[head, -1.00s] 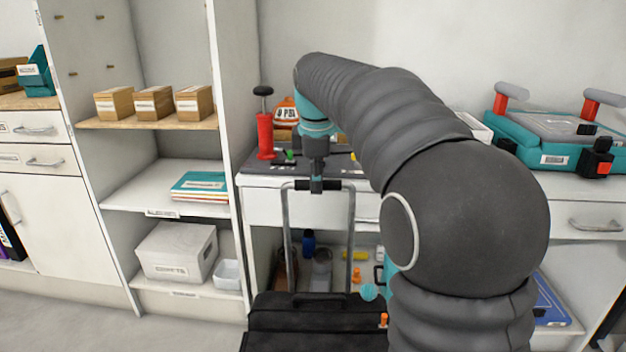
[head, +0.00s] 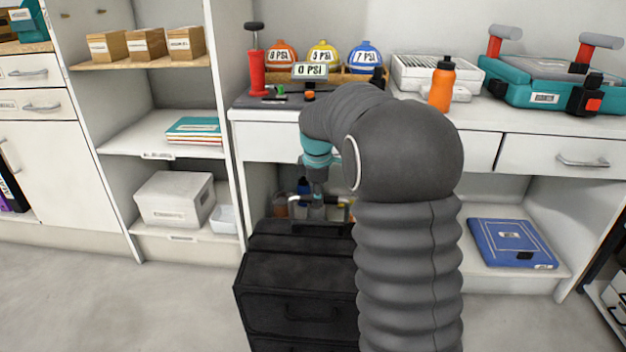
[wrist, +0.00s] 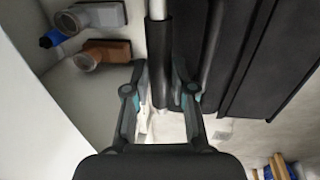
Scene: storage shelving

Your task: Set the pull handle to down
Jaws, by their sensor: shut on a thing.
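The pull handle (wrist: 159,45) belongs to a black rolling case (head: 290,285) on the floor. In the head view the case stands in front of the shelving, and the handle is low, close above the case's top at its back edge. My gripper (head: 317,197) points down at the handle's crossbar from above. In the wrist view my gripper (wrist: 160,92) has a finger on each side of the black grip and is shut on it.
A white counter with drawers (head: 265,142) stands behind the case. On it are an orange bottle (head: 441,85), a red hand pump (head: 257,72) and a teal case (head: 555,96). A blue box (head: 511,243) lies on the lower shelf at right. The floor at left is clear.

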